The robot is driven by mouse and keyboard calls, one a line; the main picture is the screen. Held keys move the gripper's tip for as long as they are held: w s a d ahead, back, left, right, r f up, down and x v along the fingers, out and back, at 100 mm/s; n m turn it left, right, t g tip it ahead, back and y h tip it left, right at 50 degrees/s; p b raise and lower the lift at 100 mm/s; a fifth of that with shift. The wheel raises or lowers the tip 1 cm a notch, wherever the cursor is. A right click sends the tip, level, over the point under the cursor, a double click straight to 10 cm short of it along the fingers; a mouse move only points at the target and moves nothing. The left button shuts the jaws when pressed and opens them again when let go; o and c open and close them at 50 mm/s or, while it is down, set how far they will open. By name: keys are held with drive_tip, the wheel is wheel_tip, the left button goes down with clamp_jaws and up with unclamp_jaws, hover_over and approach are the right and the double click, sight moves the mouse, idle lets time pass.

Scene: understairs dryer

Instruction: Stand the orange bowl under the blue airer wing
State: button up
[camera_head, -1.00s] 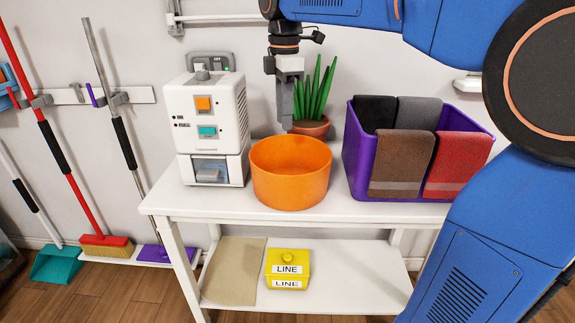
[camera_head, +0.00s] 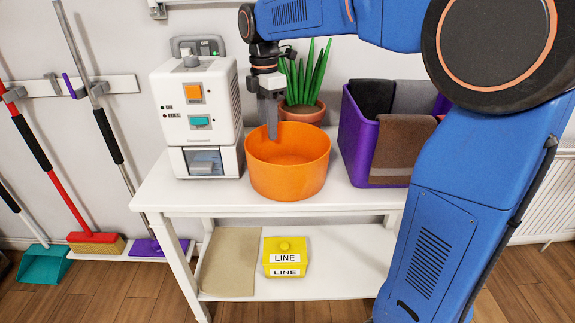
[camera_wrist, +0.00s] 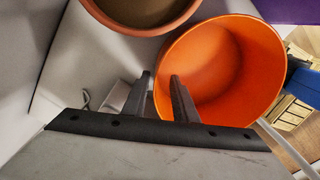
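The orange bowl (camera_head: 290,170) stands upright on the white table's top, between a white dispenser and a purple bin. In the wrist view the bowl (camera_wrist: 235,75) is seen from above and looks empty. My gripper (camera_head: 270,128) points down at the bowl's far left rim. In the wrist view its fingers (camera_wrist: 161,85) are apart, one inside the bowl and one outside, with the rim between them. A gap seems to show beside the wall, so it looks open. No blue airer wing can be made out.
The white dispenser (camera_head: 198,115) stands left of the bowl, a potted plant (camera_head: 303,108) close behind it, and the purple bin (camera_head: 358,150) with towels to the right. A yellow box (camera_head: 286,262) sits on the lower shelf. Brooms (camera_head: 95,240) hang at left.

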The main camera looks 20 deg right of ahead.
sight(269, 158)
drive_tip(key=shift+w+a+f, duration=0.1)
drive_tip(key=shift+w+f, duration=0.05)
drive_tip(key=shift+f, duration=3.35)
drive_tip(key=shift+c, duration=0.6)
clamp_jaws()
